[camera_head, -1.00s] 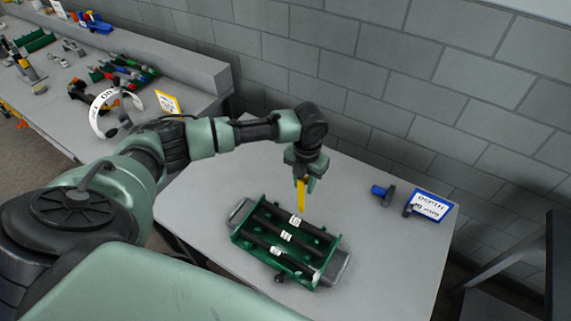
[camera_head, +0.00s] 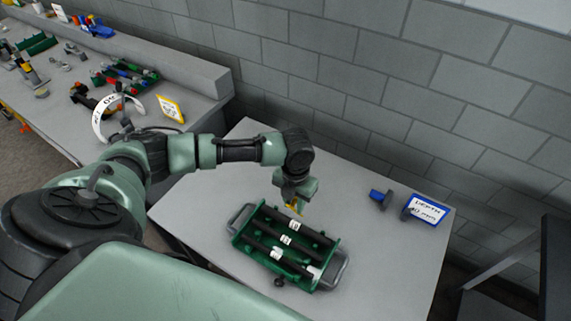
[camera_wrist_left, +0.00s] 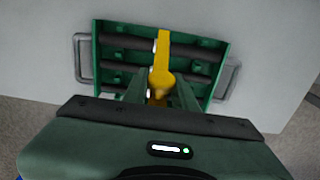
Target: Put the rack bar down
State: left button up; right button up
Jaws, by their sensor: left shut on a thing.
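My left gripper (camera_head: 294,203) is shut on a yellow bar-like piece (camera_head: 297,208) at the far long side of a green rack (camera_head: 239,236). In the left wrist view the yellow piece (camera_wrist_left: 162,52) reaches out from between the fingers (camera_wrist_left: 160,92) over the rack (camera_wrist_left: 226,50). Whether it touches or joins the rack, I cannot tell. Several black bars (camera_head: 262,244) with white labels lie across the rack. The fingers hide part of the rack in the wrist view. My right gripper is not in view.
The rack has a grey handle at each end (camera_head: 335,272) and stands on a grey table (camera_head: 390,270). A blue-framed depth sign (camera_head: 428,209) and a small blue-and-grey part (camera_head: 380,198) are at the back right. A cluttered bench (camera_head: 190,105) is at the left.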

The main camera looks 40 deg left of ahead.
pick_arm(q)
jog(key=shift+s+d+f, duration=0.1)
jog(key=shift+s+f, duration=0.25)
jog(key=shift+s, duration=0.35)
jog(key=shift+s+f, duration=0.35)
jog(key=shift+s, duration=0.3)
send_near(273, 256)
jog(key=shift+w+d+r, duration=0.15)
jog(key=shift+w+r, duration=0.2)
jog(key=shift+w, duration=0.45)
jog(key=shift+w+d+r, duration=0.1)
jog(key=shift+w+r, duration=0.25)
jog(key=shift+w, duration=0.4)
jog(key=shift+s+f+b, duration=0.25)
jog(key=shift+s+f, duration=0.05)
jog(key=shift+f, duration=0.25)
jog(key=shift+s+f+b, duration=0.25)
jog(key=shift+s+f, duration=0.05)
jog(key=shift+f, duration=0.2)
jog(key=shift+s+d+f+b, duration=0.1)
jog(key=shift+s+f+b, duration=0.3)
jog(key=shift+f, duration=0.55)
jog(key=shift+s+a+f+b, duration=0.1)
jog(key=shift+s+f+b, duration=0.35)
jog(key=shift+f, duration=0.55)
jog(key=shift+s+d+f+b, duration=0.1)
jog(key=shift+s+f+b, duration=0.3)
jog(key=shift+f, duration=0.55)
jog(key=shift+s+f, duration=0.2)
jog(key=shift+f, duration=0.05)
